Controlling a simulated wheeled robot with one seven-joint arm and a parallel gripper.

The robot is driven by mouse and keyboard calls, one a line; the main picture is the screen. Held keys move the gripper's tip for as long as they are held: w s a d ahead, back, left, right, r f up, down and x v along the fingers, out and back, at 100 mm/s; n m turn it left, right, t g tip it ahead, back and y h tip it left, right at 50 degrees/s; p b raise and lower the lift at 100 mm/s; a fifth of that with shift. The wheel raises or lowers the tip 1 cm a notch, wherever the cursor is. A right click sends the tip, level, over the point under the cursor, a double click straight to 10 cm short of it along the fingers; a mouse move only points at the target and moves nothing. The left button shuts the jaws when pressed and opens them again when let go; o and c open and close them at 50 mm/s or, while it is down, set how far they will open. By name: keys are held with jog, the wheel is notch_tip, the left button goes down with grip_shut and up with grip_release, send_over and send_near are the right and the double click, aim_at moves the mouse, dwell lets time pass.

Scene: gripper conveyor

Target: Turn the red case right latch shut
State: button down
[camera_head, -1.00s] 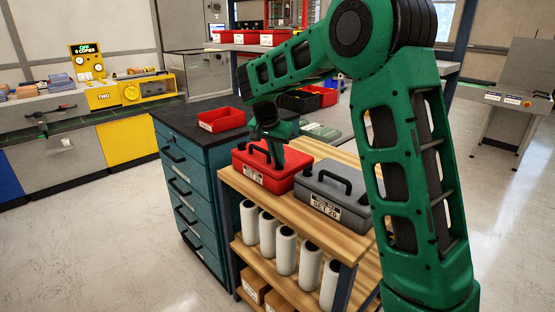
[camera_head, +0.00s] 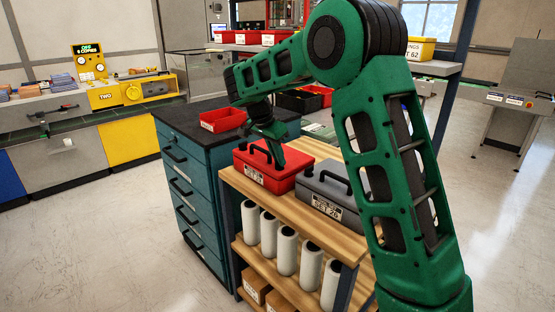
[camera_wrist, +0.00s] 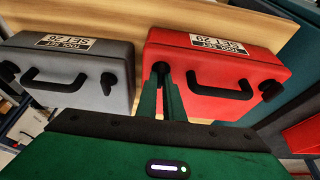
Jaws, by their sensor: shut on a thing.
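The red case (camera_head: 290,165) sits on the wooden top of the shelf cart, with a black handle and a white label. In the wrist view the red case (camera_wrist: 215,65) appears upside down, its black handle (camera_wrist: 222,88) in the middle. My gripper (camera_wrist: 161,84) is shut on the dark right latch (camera_wrist: 160,67), on the side nearest the grey case. The fingers partly hide this latch, so its exact angle is unclear. The other latch (camera_wrist: 270,91) is a dark knob beyond the handle. In the head view my gripper (camera_head: 275,154) reaches down onto the case.
A grey case (camera_head: 330,190) stands close beside the red one, and also shows in the wrist view (camera_wrist: 75,65). A teal drawer cabinet (camera_head: 185,170) with a red open bin (camera_head: 222,120) stands to the left. White rolls (camera_head: 286,250) fill the lower shelf.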

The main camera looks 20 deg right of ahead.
jog(key=c, duration=1.9)
grip_release()
jog(key=shift+o, duration=0.2)
jog(key=v, duration=1)
jog(key=shift+a+r, duration=0.25)
jog(key=shift+r, duration=0.05)
